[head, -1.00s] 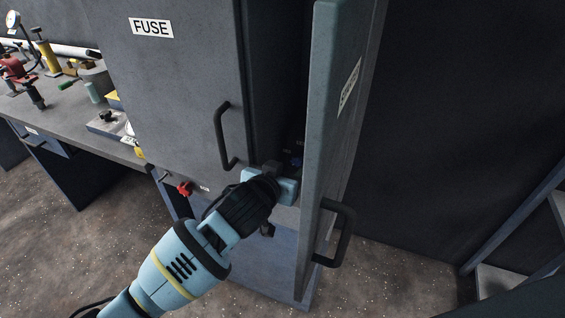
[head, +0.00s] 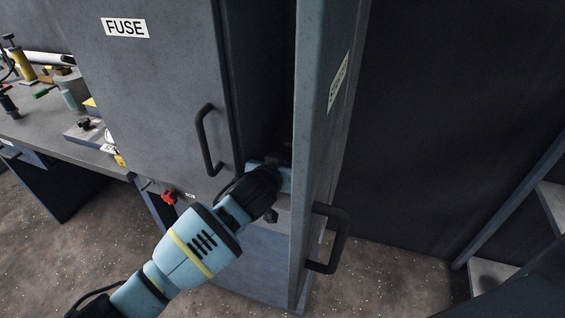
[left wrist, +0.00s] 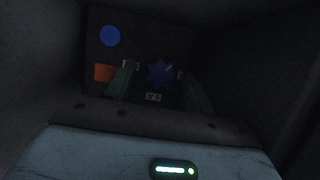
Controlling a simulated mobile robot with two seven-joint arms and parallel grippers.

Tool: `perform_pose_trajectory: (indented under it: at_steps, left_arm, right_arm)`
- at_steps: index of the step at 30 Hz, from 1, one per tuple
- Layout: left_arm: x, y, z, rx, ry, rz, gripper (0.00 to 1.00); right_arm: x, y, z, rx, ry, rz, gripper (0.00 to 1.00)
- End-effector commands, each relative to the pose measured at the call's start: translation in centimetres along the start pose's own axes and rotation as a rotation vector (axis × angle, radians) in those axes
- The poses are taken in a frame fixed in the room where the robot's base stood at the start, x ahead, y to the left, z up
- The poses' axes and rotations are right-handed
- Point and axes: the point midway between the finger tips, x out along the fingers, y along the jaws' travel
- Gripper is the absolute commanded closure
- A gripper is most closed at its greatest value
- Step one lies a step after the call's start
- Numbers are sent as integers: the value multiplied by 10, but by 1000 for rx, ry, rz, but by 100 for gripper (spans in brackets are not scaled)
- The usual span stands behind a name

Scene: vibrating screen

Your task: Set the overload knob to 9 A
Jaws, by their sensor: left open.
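A dark blue lobed knob (left wrist: 160,72) sits on a dark panel (left wrist: 143,38) deep inside the cabinet in the left wrist view, with small pale labels around it. Its exact setting is too dim and small to read. My left gripper (left wrist: 158,84) is open, its two fingers pointing at the panel, one on each side of the knob; I cannot tell whether they touch it. In the head view my left gripper (head: 277,172) reaches into the gap behind the open cabinet door (head: 318,150), and its fingertips and the knob are hidden. My right gripper is not in view.
A blue round button (left wrist: 110,36) and an orange rectangle (left wrist: 104,72) are left of the knob. The closed FUSE door (head: 150,90) with its black handle (head: 204,140) stands left of the gap. A red valve-like part (head: 169,197) is below. A cluttered bench (head: 40,130) is at left.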

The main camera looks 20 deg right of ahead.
Motion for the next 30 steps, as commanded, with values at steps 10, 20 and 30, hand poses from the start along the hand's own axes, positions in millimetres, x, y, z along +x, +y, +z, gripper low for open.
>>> perform_pose_trajectory:
  at_steps: [10, 20, 30]
  left_arm:
    - [0, 0, -1, 1, 1, 0, 59]
    - [0, 0, 0, 2, 0, -1, 90]
    - [-1, 2, -2, 106, 1, -43, 90]
  right_arm:
    - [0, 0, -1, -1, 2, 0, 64]
    - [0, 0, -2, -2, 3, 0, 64]
    - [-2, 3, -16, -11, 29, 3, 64]
